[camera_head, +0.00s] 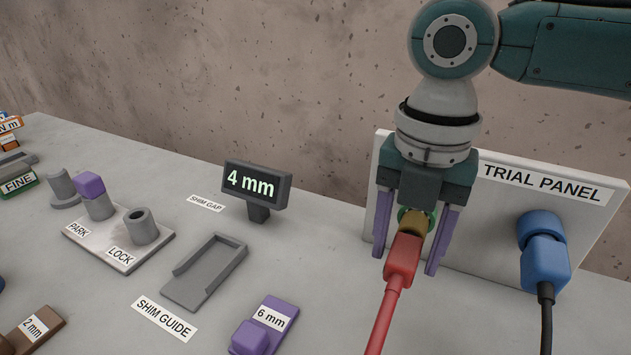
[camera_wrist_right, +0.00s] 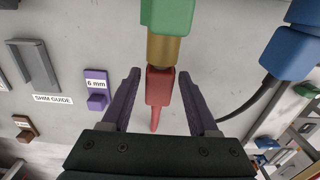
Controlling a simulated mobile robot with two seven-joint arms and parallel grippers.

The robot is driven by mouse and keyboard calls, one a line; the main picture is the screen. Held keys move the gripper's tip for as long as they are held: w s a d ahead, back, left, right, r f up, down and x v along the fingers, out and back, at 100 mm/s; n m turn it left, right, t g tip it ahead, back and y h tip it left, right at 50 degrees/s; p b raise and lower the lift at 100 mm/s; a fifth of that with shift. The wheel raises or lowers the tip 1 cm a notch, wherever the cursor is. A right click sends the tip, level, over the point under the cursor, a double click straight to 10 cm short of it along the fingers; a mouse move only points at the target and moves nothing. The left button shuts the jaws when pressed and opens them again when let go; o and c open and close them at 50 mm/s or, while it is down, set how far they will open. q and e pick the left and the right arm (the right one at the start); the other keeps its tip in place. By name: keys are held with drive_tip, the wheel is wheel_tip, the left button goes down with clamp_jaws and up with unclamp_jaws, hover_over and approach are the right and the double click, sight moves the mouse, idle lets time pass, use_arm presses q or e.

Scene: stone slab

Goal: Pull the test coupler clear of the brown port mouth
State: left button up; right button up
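The red test coupler (camera_head: 403,258) has a red cable hanging from its lower end. A brass collar (camera_wrist_right: 163,50) lies between the coupler and a green port (camera_wrist_right: 168,14) in the right wrist view, and the three are in line, with no open gap. I see no plainly brown port mouth. My right gripper (camera_head: 411,262) has its purple fingers on either side of the red coupler, which also shows in the wrist view (camera_wrist_right: 160,86). Gaps show on both sides there, so the gripper is open. My left gripper is not in view.
The white trial panel (camera_head: 495,170) stands behind. To the right, a blue plug (camera_head: 545,262) with a black cable sits at a blue port (camera_head: 540,225). A purple 6 mm block (camera_head: 270,322), a grey shim guide (camera_head: 190,288) and a 4 mm display (camera_head: 255,185) lie left.

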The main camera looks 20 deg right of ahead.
sight(397, 280)
clamp_jaws()
drive_tip(key=shift+r, duration=0.1)
idle(0.3)
drive_tip(key=shift+s+a+p, duration=0.35)
drive_tip(key=shift+a+p, duration=0.05)
drive_tip(key=shift+p, duration=0.2)
drive_tip(key=shift+s+a+p, duration=0.85)
drive_tip(key=shift+a+p, duration=0.15)
drive_tip(key=shift+p, duration=0.1)
drive_tip(key=shift+s+a, duration=0.15)
